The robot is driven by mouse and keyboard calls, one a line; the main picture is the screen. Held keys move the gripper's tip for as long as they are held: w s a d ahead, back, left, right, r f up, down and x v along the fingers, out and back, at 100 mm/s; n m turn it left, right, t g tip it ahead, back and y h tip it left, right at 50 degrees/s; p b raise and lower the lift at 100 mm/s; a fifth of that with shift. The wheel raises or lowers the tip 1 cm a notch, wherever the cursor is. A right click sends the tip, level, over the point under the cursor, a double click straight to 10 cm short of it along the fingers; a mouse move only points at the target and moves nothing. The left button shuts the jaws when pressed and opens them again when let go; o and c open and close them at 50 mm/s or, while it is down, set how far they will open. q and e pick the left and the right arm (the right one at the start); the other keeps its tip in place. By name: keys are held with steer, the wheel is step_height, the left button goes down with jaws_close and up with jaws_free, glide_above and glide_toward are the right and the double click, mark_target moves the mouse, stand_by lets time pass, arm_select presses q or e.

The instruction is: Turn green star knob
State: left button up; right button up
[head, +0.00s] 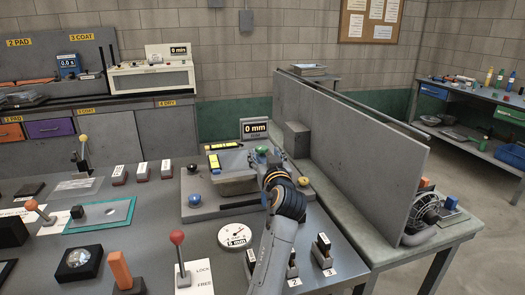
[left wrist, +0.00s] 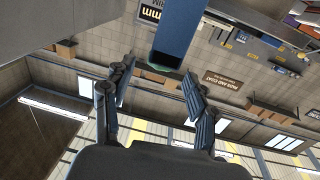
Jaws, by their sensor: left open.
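The green star knob (head: 262,149) shows as a small green piece on the grey fixture (head: 236,186) in the middle of the bench. My left gripper (head: 264,157) is at the knob in the head view, and its fingers partly cover it. Whether they touch the knob cannot be told. In the left wrist view my left gripper (left wrist: 155,92) is open with nothing between its fingertips. A blue-grey block (left wrist: 180,30) with a greenish lower edge hangs into that view just beyond the fingers. My right gripper is in neither view.
A 0 mm display (head: 255,129) stands behind the fixture. A blue knob (head: 194,200) and a round dial (head: 235,235) are to the left of my arm. Numbered levers (head: 323,250) stand at the right front. A tall grey panel (head: 350,130) bounds the right side.

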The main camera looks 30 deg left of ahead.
arm_select(q)
steer(key=shift+v, duration=1.4)
steer(key=shift+r, duration=0.1)
